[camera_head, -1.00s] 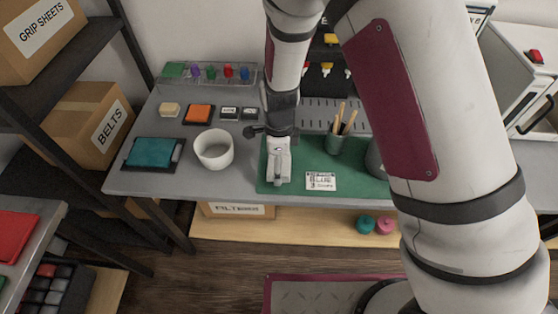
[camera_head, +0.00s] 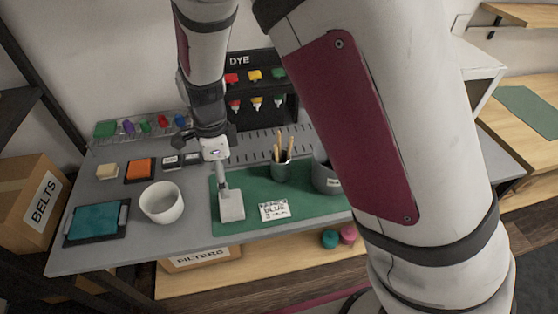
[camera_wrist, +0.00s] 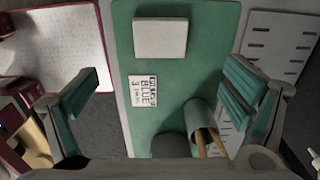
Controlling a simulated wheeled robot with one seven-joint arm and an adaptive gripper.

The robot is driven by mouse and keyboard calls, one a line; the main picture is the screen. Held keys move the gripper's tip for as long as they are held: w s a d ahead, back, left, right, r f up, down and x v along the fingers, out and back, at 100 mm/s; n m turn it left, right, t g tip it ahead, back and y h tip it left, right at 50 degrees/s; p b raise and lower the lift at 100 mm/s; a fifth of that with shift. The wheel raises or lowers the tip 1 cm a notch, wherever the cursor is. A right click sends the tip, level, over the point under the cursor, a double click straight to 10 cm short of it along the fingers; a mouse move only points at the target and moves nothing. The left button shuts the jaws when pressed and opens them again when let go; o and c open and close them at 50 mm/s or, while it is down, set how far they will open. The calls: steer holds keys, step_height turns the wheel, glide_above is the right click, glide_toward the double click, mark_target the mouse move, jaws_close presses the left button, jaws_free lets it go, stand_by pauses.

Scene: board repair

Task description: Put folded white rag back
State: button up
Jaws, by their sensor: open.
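The folded white rag (camera_head: 231,207) is a flat, pale rectangular block lying on the front left part of the green mat (camera_head: 248,222). In the wrist view the rag (camera_wrist: 160,38) lies flat near the top, apart from both fingers. My gripper (camera_head: 222,180) is above the mat, just behind and over the rag in the head view. In the wrist view my gripper (camera_wrist: 160,72) has its fingers wide apart with nothing between them. A white card reading BLUE (camera_head: 274,210) lies right of the rag.
A cup of wooden sticks (camera_head: 283,168) and a grey container (camera_head: 326,175) stand right of the gripper. A white bowl (camera_head: 162,202) and a teal pad (camera_head: 95,222) stand left. The DYE rack (camera_head: 262,85) is behind. Bare mat lies around the card.

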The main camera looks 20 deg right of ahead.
steer(key=s+d+r+n+t+y, duration=0.1)
steer(key=s+d+r+n, duration=0.3)
steer(key=r, duration=0.4)
steer(key=s+d+r+n, duration=0.3)
steer(key=d+r+n, duration=0.1)
steer(key=d+r, duration=0.35)
steer(key=s+d+r+n+t, duration=0.1)
steer(key=s+d+r+n, duration=0.1)
steer(key=s, duration=0.3)
steer(key=s+d+r+n+t, duration=0.1)
steer(key=s+d+r+n, duration=0.1)
steer(key=s+d+n, duration=0.2)
steer(key=s+d+r+n+h, duration=0.1)
steer(key=s+d+r+n, duration=0.1)
steer(key=s, duration=0.4)
steer(key=shift+s+d+r+n+t, duration=0.2)
steer(key=shift+d+r+n+t, duration=0.2)
steer(key=shift+n, duration=0.8)
steer(key=shift+r+p, duration=0.8)
steer(key=shift+r, duration=0.15)
